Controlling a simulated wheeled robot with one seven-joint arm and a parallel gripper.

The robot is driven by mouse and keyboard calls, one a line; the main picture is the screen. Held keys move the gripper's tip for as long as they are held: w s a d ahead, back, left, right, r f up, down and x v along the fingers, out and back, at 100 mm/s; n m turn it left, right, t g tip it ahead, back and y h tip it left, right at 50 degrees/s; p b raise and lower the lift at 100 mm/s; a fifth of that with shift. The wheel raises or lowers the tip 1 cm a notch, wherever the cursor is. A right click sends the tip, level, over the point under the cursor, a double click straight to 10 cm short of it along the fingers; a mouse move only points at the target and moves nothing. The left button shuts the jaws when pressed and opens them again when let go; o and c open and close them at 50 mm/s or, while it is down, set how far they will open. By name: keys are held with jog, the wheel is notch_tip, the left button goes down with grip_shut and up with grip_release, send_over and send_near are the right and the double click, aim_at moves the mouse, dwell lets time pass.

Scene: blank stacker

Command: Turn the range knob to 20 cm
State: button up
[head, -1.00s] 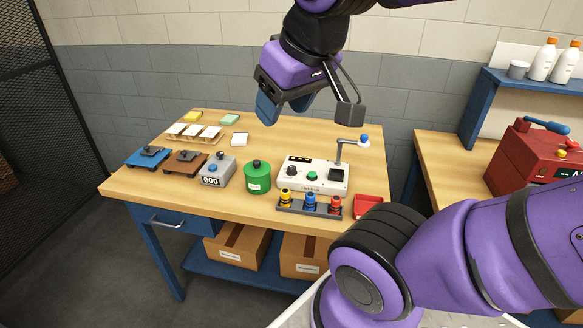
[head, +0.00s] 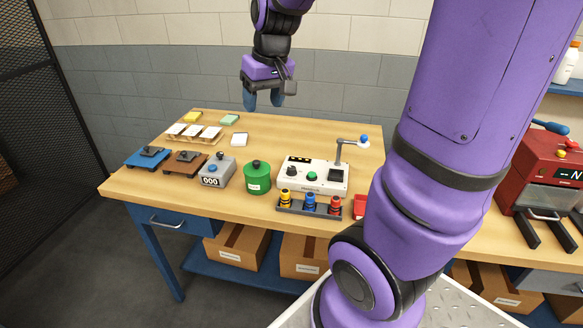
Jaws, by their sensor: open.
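The white control box (head: 326,177) stands on the wooden bench, right of the green canister. Its top carries a small dark knob (head: 293,171) at the left, a green button (head: 312,176) in the middle and a black part at the right. I cannot tell which of these is the range knob; any scale marks or pointer are too small to read. My gripper (head: 263,101) hangs in the air above the back of the bench, fingers pointing down. It is open and empty, well away from the box.
A lamp-like arm with a blue tip (head: 364,138) rises at the box's back right. A rack of yellow, blue and red pieces (head: 310,207) stands in front. A green canister (head: 259,178) and counter (head: 214,172) are to the left. The bench's back middle is clear.

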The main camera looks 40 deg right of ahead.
jog(key=w+d+f+m+g, duration=0.1)
jog(key=w+d+f, duration=0.5)
jog(key=d+f, duration=0.2)
jog(key=m+g, duration=0.1)
jog(key=g, duration=0.1)
send_near(291, 167)
jog(key=f, duration=0.9)
jog(key=shift+s+a+f, duration=0.15)
jog(key=shift+s+f, duration=0.1)
jog(key=shift+f, duration=0.1)
jog(key=shift+c, duration=0.3)
jog(key=c, duration=0.9)
jog(key=shift+o, duration=0.2)
